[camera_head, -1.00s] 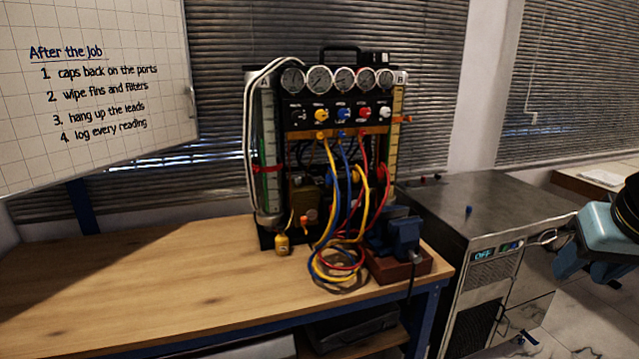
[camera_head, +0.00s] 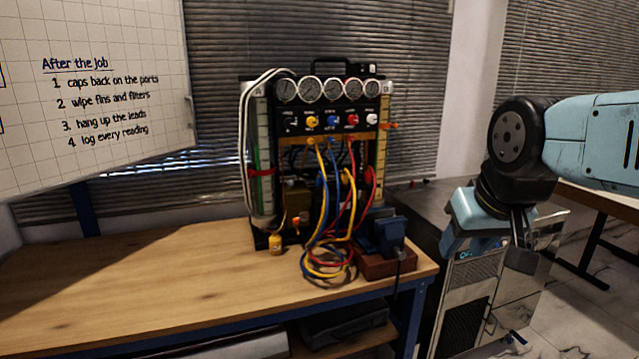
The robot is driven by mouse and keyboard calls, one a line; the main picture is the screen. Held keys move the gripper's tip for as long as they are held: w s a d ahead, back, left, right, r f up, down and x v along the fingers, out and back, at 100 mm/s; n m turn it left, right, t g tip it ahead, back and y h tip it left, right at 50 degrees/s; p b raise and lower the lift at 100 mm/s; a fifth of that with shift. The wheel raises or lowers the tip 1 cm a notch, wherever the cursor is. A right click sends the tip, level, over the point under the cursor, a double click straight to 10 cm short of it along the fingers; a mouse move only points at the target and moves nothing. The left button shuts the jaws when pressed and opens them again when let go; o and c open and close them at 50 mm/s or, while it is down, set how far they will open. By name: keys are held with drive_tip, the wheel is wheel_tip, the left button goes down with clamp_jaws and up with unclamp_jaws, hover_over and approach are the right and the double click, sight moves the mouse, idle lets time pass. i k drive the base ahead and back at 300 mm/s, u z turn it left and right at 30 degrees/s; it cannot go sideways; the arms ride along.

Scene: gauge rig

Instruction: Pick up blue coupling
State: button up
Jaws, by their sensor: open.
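My gripper (camera_head: 488,252), light blue and black, hangs low at the right in the head view, in front of the metal cabinet (camera_head: 427,212). It is open, and I see nothing held in it. The small blue coupling that stood on the cabinet top a second ago does not show now; my gripper and wrist cover that part of the top. I cannot tell how far the gripper is from it.
The gauge rig (camera_head: 328,122) with coloured hoses (camera_head: 325,262) stands on the wooden bench (camera_head: 130,275). A blue vise (camera_head: 383,235) sits at the bench's right end, near the cabinet. The bench's left side is clear.

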sight(318, 182)
drive_tip(key=u, duration=0.1)
drive_tip(key=i, duration=1)
drive_tip(key=z, duration=0.1)
